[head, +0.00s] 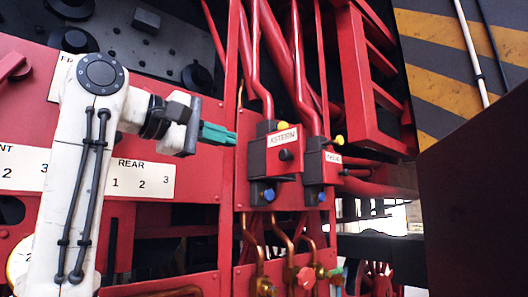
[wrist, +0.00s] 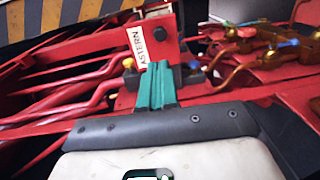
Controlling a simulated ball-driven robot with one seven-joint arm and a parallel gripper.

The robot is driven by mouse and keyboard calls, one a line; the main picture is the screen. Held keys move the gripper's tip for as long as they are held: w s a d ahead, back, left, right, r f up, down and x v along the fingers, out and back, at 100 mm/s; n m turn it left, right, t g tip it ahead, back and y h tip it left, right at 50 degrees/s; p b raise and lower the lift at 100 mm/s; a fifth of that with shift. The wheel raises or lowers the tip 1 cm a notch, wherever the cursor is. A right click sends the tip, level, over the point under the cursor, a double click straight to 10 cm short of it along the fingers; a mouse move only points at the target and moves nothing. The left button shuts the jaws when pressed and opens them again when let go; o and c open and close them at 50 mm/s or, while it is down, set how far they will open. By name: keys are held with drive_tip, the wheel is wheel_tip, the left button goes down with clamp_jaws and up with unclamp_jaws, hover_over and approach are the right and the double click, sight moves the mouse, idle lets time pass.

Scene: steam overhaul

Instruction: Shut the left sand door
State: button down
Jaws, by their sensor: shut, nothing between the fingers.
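My gripper (head: 232,136) has teal fingers, closed together and empty. In the head view it points right, just left of a dark grey box (head: 256,158). A red plate labelled "ASTERN" (head: 290,139) with a dark knob is on that box; this is the left of two similar units. In the wrist view the plate (wrist: 157,40) is beyond the fingertips (wrist: 157,68). I cannot tell whether they touch. The right unit (head: 314,170) has a smaller, unreadable label. No label reads "sand", and I cannot tell how far either plate is open.
Red pipes (head: 257,60) rise above the units. Copper pipes with coloured knobs (head: 305,277) lie below. A red ladder-like frame (head: 375,80) is at upper right, and a dark panel (head: 475,200) fills the lower right. Red panels with "REAR" numbers (head: 142,180) are left.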

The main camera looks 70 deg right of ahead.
sight(281, 155)
drive_tip(key=p+x, duration=0.2)
drive_tip(key=x, duration=1)
drive_tip(key=shift+d, duration=0.1)
